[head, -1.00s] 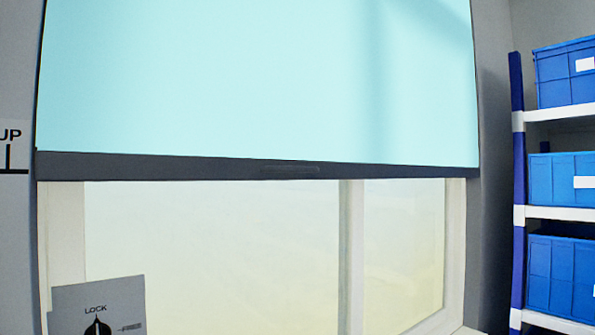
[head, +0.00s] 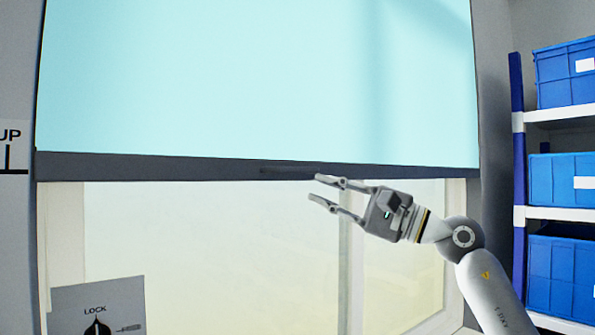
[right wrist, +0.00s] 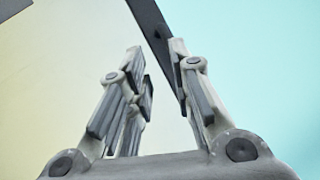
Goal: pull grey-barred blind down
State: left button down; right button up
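The light blue blind (head: 220,80) hangs over the upper part of the window. Its dark grey bottom bar (head: 130,167) runs across the window, with a small handle (head: 288,170) near the middle. My right gripper (head: 313,188) is open and empty, its fingertips just right of and slightly below the handle in the head view. In the right wrist view the open fingers (right wrist: 158,52) point toward the dark bar (right wrist: 148,15), and the blue blind (right wrist: 250,60) lies to the right. I cannot tell whether a fingertip touches the bar. My left gripper is not in view.
Below the bar is the window pane (head: 210,260) in a pale frame. A grey panel marked LOCK with a dark rotary knob (head: 97,327) is at lower left. An UP sign (head: 12,145) is on the left wall. Shelves with blue crates (head: 565,180) stand at right.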

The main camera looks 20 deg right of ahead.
aim_at(301, 170)
jog(key=d+r+n+h, duration=0.2)
jog(key=d, duration=0.2)
jog(key=p+x, duration=0.1)
jog(key=x, duration=0.2)
jog(key=p+x, duration=0.2)
jog(key=x, duration=0.1)
jog(key=p+x, duration=0.1)
jog(key=x, duration=0.2)
jog(key=shift+a+r+p, duration=0.2)
jog(key=shift+r+p, duration=0.15)
jog(key=shift+p, duration=0.05)
jog(key=shift+x, duration=0.75)
jog(key=shift+f, duration=0.2)
jog(key=shift+c, duration=0.2)
grip_shut()
